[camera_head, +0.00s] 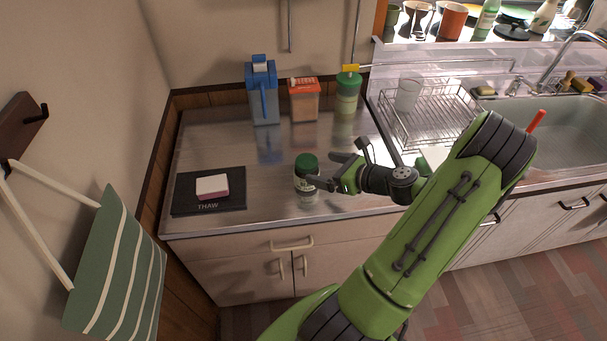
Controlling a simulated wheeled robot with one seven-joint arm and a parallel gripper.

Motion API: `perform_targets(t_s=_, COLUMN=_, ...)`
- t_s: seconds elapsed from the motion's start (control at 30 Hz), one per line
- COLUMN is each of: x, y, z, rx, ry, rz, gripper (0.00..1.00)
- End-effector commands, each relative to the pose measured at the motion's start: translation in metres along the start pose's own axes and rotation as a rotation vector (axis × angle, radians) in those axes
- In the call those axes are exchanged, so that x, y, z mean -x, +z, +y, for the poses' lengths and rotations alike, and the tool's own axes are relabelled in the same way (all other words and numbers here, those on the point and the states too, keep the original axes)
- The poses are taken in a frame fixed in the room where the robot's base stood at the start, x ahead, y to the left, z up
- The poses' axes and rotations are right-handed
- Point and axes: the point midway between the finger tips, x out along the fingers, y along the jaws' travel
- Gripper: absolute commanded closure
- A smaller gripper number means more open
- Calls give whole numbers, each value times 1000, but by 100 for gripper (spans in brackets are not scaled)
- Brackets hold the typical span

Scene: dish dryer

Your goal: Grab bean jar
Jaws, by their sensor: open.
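A jar with a dark green lid (306,176) stands upright near the front edge of the steel counter; its contents are too small to make out, and I take it as the bean jar. My gripper (331,171) is open just to the right of it, with its fingers pointing left toward the jar. One finger is near the jar's right side; I cannot tell whether it touches. No part of the jar is lifted off the counter.
A wire dish rack (430,115) stands at right. The counter's middle is clear.

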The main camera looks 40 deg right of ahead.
Motion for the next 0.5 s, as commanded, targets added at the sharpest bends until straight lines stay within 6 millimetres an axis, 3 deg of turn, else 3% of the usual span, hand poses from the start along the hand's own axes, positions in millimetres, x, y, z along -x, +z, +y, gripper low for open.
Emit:
perform_targets(t_s=0.1, x=-27, y=-2, z=1, rx=3, ry=4, rz=-1, gripper=5)
perform_targets(t_s=0.27, x=-45, y=-2, z=0, rx=2, ry=3, rz=0, gripper=5)
perform_targets(t_s=0.5, x=-86, y=-2, z=-1, rx=2, ry=3, rz=0, gripper=5)
